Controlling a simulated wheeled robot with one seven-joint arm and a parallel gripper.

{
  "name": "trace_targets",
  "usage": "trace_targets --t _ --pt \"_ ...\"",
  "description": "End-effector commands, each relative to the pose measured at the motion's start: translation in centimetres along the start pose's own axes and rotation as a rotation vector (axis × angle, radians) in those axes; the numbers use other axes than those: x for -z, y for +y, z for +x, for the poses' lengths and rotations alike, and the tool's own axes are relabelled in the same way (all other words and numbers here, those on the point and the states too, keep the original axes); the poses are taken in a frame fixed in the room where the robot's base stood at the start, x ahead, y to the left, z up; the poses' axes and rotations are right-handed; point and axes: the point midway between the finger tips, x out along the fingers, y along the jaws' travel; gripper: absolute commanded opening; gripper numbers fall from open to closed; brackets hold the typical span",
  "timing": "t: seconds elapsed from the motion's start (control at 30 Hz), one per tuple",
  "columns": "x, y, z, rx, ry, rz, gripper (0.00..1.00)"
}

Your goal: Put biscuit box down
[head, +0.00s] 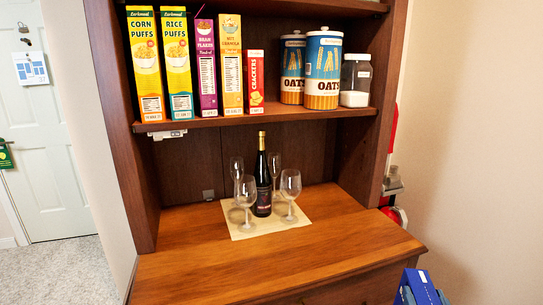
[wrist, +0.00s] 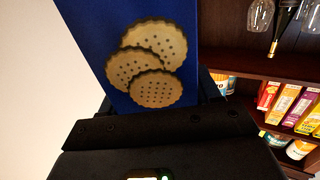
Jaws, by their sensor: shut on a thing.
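The biscuit box (wrist: 150,50) is blue with a picture of round biscuits. In the wrist view it stands up from my gripper (wrist: 158,97), which is shut on it. The box's far end runs out of the top of that view. In the head view, part of the blue box (head: 415,288) shows at the bottom right corner, in front of the hutch's right side and apart from its counter. The rest of it is cut off by the frame edge.
The hutch shelf (head: 250,117) holds several cereal boxes (head: 178,65), a small red crackers box (head: 255,82), oats canisters (head: 322,70) and a jar (head: 355,80). On the counter (head: 200,270), a wine bottle (head: 263,175) and glasses (head: 290,187) stand on a mat. The counter's front is clear.

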Motion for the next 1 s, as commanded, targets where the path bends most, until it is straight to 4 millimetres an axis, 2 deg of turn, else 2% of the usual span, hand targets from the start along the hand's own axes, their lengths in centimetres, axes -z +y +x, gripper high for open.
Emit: trace_targets --t 0.47,0.67,1.0 --pt "-2.8 -1.4 -1.9 0.027 0.002 0.0 0.0" --pt "-5.0 -2.6 -3.6 0.051 0.001 0.002 0.0" --pt "-10.9 -6.6 -9.4 0.144 -0.001 0.001 0.0"
